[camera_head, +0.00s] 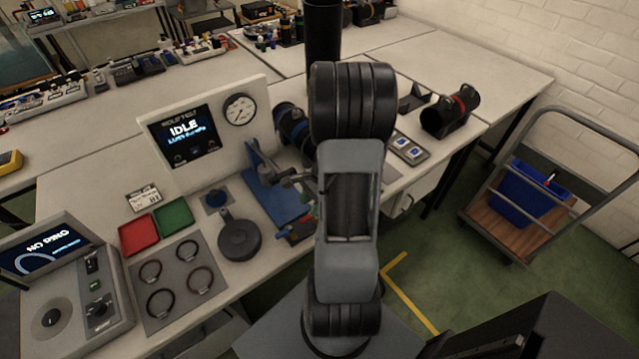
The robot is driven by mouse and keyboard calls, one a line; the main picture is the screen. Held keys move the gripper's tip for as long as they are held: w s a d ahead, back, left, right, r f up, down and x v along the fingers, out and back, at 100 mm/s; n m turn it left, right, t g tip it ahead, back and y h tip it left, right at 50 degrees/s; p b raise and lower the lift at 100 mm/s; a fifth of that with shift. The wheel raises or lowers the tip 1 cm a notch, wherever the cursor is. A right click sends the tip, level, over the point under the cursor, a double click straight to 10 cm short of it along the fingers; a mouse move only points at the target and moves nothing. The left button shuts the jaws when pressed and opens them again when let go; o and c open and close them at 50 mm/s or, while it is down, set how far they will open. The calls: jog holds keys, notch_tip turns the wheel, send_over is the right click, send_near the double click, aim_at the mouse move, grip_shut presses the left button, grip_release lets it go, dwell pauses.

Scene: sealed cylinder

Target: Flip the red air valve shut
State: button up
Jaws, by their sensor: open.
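A blue fixture (278,200) stands on the bench left of my arm, with dark clamp-like parts (292,181) above it. A small red part (299,234) shows at the fixture's front right, close to my arm's edge. It may be the red air valve; its lever position is too small and too covered to tell. A dark cylinder with a blue band (293,124) lies behind the fixture, partly hidden by my arm. My arm fills the middle of the view, and I cannot make out my gripper.
A test panel (185,133) reading IDLE, with a gauge (240,109), stands behind the fixture. Red (138,233) and green (173,216) trays, a ring mat (178,284) and a round black part (240,238) lie left. A red-banded cylinder (450,111) lies right. A cart (530,200) stands on the floor.

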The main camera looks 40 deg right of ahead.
jog(key=v, duration=0.9)
jog(key=shift+r, duration=0.1)
dwell(0.4)
jog(key=a+r+n+t+h, duration=0.1)
jog(key=a+r+n, duration=0.2)
jog(key=a+n, duration=0.3)
jog(key=s+a+r+n+t+h, duration=0.1)
jog(key=a+r+n+h, duration=0.1)
jog(key=a+r+n, duration=0.2)
jog(key=a+r+n+t+h, duration=0.1)
jog(key=a+r+n, duration=0.3)
jog(key=a+n, duration=0.5)
jog(key=shift+a+r+n+t+h, duration=0.3)
jog(key=shift+a+n, duration=0.1)
jog(key=shift+a, duration=0.3)
jog(key=shift+s, duration=0.15)
